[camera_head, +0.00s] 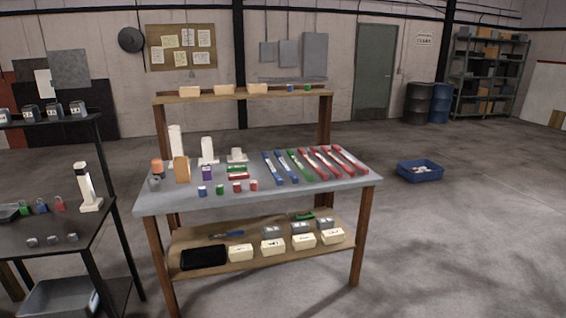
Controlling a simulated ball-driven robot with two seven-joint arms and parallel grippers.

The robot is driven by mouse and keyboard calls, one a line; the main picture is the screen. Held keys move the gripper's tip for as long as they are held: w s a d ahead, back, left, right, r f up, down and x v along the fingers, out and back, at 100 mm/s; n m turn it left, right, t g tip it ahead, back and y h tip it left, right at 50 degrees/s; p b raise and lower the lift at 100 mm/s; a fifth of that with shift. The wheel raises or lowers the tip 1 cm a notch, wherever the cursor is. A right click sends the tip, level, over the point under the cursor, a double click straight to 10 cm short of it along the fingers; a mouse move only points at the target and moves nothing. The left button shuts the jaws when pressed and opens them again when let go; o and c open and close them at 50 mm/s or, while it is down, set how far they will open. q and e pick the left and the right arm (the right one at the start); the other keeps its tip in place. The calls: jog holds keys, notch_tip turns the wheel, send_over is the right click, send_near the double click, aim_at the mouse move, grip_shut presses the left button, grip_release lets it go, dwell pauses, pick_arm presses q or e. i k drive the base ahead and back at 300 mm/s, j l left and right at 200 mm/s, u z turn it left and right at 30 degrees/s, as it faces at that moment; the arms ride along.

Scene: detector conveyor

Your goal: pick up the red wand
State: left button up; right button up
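Several red wands lie side by side at the right of the grey-topped table; the leftmost red wand (312,163) and the rightmost red wand (350,159) are both in plain view. They lie slanted, with pale sections along their length. A green wand (299,165) and blue wands (285,167) lie just to their left. The pictures do not tell which red wand is meant. Neither of my grippers shows in the head view.
The table (330,184) also holds white upright devices (208,151), small coloured cylinders (237,187) and blocks. A raised shelf (275,94) runs along its back. A black rack (60,240) stands close at left. A blue bin (420,171) sits on open floor at right.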

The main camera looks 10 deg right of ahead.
aim_at(324, 176)
jog(key=z, duration=4.5)
jog(key=u, duration=3.8)
jog(key=i+u, duration=0.1)
jog(key=i+z, duration=0.2)
jog(key=i, duration=0.25)
jog(key=i+j+z, duration=0.2)
jog(key=i, duration=0.25)
jog(key=i+j+z, duration=0.15)
jog(key=i, duration=0.3)
jog(key=i+j+z, duration=0.2)
jog(key=i, duration=0.25)
